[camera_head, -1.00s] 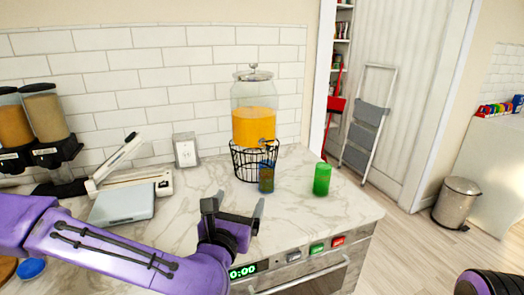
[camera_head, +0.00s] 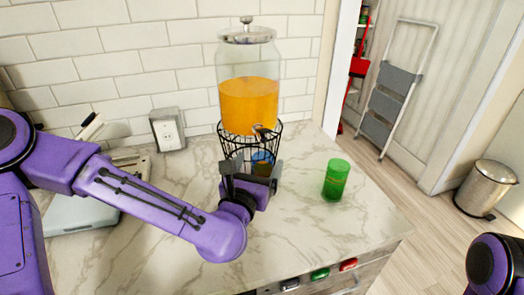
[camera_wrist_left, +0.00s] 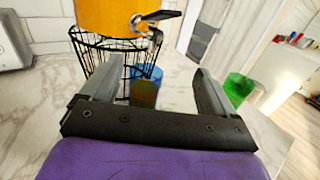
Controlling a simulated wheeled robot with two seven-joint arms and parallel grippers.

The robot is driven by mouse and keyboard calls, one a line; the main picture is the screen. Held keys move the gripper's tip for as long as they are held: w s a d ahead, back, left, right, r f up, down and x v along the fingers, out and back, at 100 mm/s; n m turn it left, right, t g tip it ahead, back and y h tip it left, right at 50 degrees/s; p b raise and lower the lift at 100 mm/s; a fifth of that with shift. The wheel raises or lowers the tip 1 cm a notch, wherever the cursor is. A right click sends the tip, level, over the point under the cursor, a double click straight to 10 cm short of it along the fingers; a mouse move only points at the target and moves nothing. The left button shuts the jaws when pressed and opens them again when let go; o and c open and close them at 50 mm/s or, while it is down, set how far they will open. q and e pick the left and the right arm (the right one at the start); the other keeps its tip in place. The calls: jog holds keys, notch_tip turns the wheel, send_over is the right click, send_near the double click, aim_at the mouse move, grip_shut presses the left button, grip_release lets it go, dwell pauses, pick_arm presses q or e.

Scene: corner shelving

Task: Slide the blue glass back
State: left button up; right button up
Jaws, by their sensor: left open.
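The blue glass (camera_head: 262,161) stands on the marble counter at the front of the black wire stand, under the tap of the drink dispenser. It shows partly behind my gripper in the head view. In the left wrist view the blue glass (camera_wrist_left: 146,85) is ahead, between the two fingers in the picture. My left gripper (camera_head: 250,172) is open, with its fingers pointing toward the glass; I cannot tell whether they touch it. The wrist view shows the open left gripper (camera_wrist_left: 153,90) too. The dispenser (camera_head: 249,95) holds orange liquid. My right gripper is not in view.
A green glass (camera_head: 335,180) stands on the counter to the right, apart from my gripper. A flat scale (camera_head: 85,212) lies at left behind my arm. The front right counter is clear.

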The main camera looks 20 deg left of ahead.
aim_at(260, 165)
pick_arm(q)
notch_tip(260, 165, down, 4)
jog(key=a, duration=0.1)
jog(key=shift+y, duration=0.3)
jog(key=w, duration=0.2)
jog(key=w+p, duration=0.1)
jog(key=w, duration=0.1)
jog(key=w+f+p, duration=0.1)
jog(key=w, duration=0.1)
jog(key=shift+w+a, duration=0.1)
jog(key=shift+a, duration=0.15)
jog(key=shift+w+r+p, duration=0.1)
jog(key=shift+w+p, duration=0.15)
jog(key=shift+p, duration=0.1)
jog(key=shift+w+a+f, duration=0.15)
jog(key=shift+w+f, duration=0.05)
jog(key=shift+w, duration=0.2)
jog(key=c, duration=1.4)
jog(key=shift+o, duration=0.2)
jog(key=shift+s, duration=0.1)
jog(key=s+d+b, duration=0.3)
jog(key=s+d, duration=0.1)
jog(key=s, duration=0.2)
jog(key=shift+s+d, duration=0.2)
jog(key=shift+d, duration=0.1)
jog(key=shift+a, duration=0.1)
